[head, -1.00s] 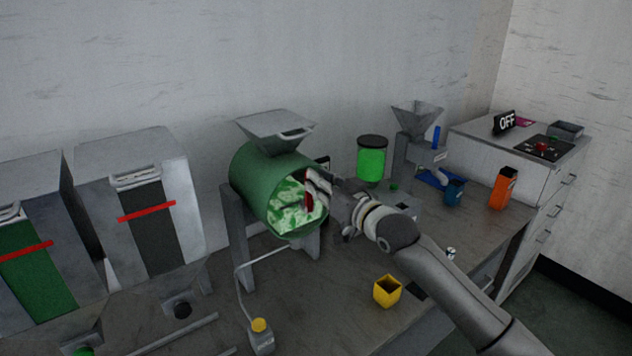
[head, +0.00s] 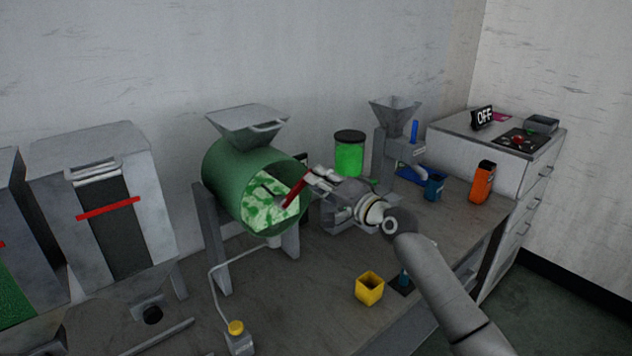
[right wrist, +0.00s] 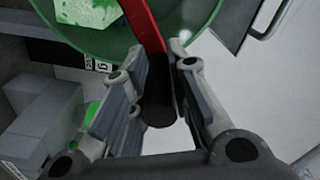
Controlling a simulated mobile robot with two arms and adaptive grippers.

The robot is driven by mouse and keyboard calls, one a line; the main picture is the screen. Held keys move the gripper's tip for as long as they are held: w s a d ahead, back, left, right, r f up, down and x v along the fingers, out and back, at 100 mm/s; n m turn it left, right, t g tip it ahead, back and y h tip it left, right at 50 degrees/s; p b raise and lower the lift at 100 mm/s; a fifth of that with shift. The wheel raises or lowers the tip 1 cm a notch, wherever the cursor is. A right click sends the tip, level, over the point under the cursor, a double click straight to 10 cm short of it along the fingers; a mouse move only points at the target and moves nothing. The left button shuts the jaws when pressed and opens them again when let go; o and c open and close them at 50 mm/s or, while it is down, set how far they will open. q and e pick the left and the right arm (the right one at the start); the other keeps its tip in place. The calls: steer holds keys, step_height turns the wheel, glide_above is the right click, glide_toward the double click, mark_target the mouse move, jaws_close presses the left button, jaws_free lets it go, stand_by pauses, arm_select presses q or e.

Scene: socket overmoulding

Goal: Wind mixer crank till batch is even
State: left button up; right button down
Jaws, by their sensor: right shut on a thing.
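The mixer is a green drum (head: 228,172) lying on its side on a grey stand, with a grey hopper on top. Its front shows an uneven batch (head: 262,212), mottled green and whitish. The red crank arm (head: 294,193) slants from the drum's front centre up to the right. In the right wrist view the red crank arm (right wrist: 143,25) leads to a black handle (right wrist: 160,95). My right gripper (head: 314,180) is at the crank's outer end, right of the drum. In the right wrist view its fingers (right wrist: 156,62) are closed around the black handle. My left gripper is out of view.
A jar with green contents (head: 349,155), a small hopper machine (head: 395,140), a blue cup (head: 433,188) and an orange container (head: 482,182) stand right. Hopper bins (head: 150,215) stand left.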

step_height(320, 180, down, 10)
steer(key=m, duration=1.3)
steer(key=shift+d+f, duration=0.15)
steer(key=shift+d, duration=0.1)
steer(key=shift+w+f, duration=0.1)
steer(key=c, duration=1.3)
jaws_free()
steer(key=v, duration=1.2)
steer(key=shift+a+r, duration=0.15)
steer(key=shift+r, duration=0.05)
